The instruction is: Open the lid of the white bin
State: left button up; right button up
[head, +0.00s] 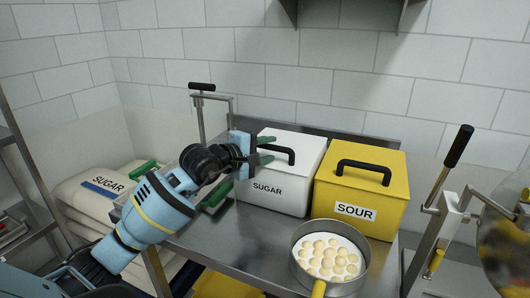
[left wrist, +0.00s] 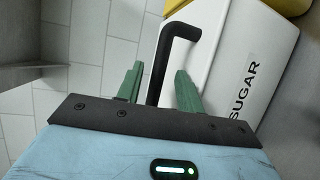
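The white bin (head: 284,188) is labelled SUGAR and stands on the metal table with its lid down. It also shows in the left wrist view (left wrist: 225,65). A black handle (head: 277,150) arches over its lid. My left gripper (head: 267,150) is at the left end of this handle. In the left wrist view its two green fingers (left wrist: 158,88) are apart, with the black handle (left wrist: 165,62) between them. I cannot see either finger pressing on the handle. My right gripper is not in view.
A yellow bin (head: 390,205) labelled SOUR stands right of the white bin. A pan of pale round pieces (head: 297,274) is in front. A metal lever with a black grip (head: 458,146) rises at the right. Sugar sacks (head: 75,198) lie at the left.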

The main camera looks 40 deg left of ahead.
pick_arm(q)
jog(key=shift+v, duration=0.75)
jog(key=shift+s+r, duration=0.1)
jog(key=shift+s, duration=0.2)
jog(key=shift+w, duration=0.1)
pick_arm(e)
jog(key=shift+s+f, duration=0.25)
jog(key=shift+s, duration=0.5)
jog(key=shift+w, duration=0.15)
